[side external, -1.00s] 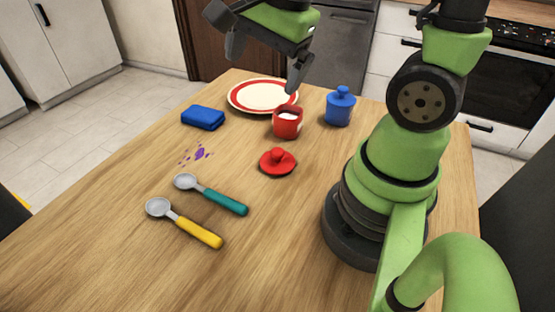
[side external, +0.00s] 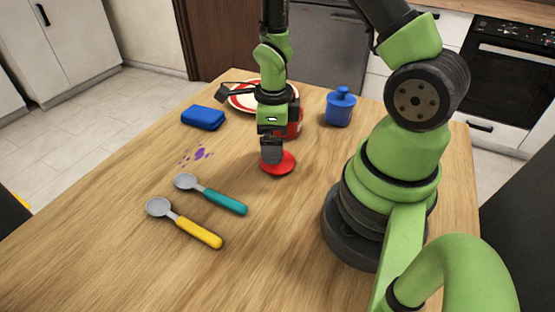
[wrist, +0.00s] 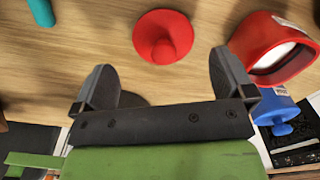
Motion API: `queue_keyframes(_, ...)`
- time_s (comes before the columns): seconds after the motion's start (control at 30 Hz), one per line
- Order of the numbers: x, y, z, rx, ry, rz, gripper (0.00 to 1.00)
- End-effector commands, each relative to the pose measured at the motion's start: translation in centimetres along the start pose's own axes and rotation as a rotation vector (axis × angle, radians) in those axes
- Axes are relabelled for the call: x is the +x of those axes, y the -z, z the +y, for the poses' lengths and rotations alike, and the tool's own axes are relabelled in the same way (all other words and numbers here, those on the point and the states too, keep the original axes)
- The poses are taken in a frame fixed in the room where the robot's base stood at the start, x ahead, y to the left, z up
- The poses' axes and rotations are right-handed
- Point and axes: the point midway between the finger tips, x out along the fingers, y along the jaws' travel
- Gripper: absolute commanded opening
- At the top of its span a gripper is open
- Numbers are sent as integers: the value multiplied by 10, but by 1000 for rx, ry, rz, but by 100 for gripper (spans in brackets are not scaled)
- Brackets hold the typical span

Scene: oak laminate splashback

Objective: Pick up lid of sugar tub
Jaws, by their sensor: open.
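The red lid (side external: 286,165) lies on the table with its round knob up; in the wrist view the lid (wrist: 163,35) is ahead of and between the fingers. My gripper (side external: 271,155) points down over the lid and hides part of it in the side view, including the knob. In the wrist view my gripper (wrist: 165,75) is open, with nothing between its fingers. The lidless red sugar tub (side external: 297,126) with white contents is behind the gripper, partly hidden. The tub (wrist: 270,45) also shows at the right of the wrist view.
A blue lidded tub (side external: 340,110) stands at the back right. A red-rimmed plate (side external: 238,99) is partly hidden behind my arm. Teal-handled (side external: 222,201) and yellow-handled (side external: 197,234) spoons lie in front.

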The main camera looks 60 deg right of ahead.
Motion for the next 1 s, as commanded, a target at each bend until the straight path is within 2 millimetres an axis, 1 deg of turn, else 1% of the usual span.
queue_keyframes(0.07,7,2,0,2,-2,2,100)
queue_keyframes(0.23,30,8,-2,2,-4,5,100)
queue_keyframes(0.4,48,8,-2,0,-1,4,100)
queue_keyframes(0.5,51,8,-3,0,1,2,100)
queue_keyframes(0.7,51,7,-3,0,1,2,100)
queue_keyframes(0.87,51,7,-3,0,1,2,63)
queue_keyframes(0.9,51,7,-3,-1,1,2,59)
queue_keyframes(1.0,51,7,-3,-1,1,2,59)
